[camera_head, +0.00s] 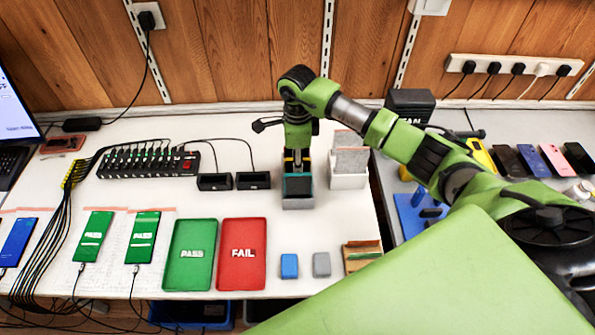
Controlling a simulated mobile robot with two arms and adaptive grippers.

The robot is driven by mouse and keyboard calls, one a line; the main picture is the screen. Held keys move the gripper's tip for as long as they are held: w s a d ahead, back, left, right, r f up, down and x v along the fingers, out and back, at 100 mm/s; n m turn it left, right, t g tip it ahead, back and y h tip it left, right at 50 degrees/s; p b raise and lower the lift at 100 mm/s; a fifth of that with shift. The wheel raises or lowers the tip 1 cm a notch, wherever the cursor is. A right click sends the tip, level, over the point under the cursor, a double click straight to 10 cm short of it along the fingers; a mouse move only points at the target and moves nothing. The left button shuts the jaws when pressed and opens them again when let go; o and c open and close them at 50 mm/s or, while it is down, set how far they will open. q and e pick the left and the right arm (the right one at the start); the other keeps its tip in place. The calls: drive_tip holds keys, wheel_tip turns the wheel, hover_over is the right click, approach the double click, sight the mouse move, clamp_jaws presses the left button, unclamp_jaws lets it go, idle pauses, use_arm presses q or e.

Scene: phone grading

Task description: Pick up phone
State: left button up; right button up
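My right gripper (297,163) points down in the middle of the bench, directly above and behind a small grey holder (298,203) with a dark, teal-edged face. Its fingertips are small and partly hidden, so I cannot tell whether they are open or touching it. Phones with green PASS screens (94,236) (142,237) and a blue-screen phone (17,241) lie at the left. On the right bench lie several more phones: black (507,161), dark blue (533,160), pink (556,160) and dark (579,158). My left gripper is not in view.
A green PASS tray (190,275) and a red FAIL tray (242,275) lie at the front. Blue (289,266) and grey (321,265) blocks sit beside them. A white bin (348,181) stands right of the holder. A cabled hub (148,164) is at the back left.

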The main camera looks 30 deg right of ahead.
drive_tip(key=shift+f, duration=0.9)
clamp_jaws()
drive_tip(key=shift+r, duration=0.1)
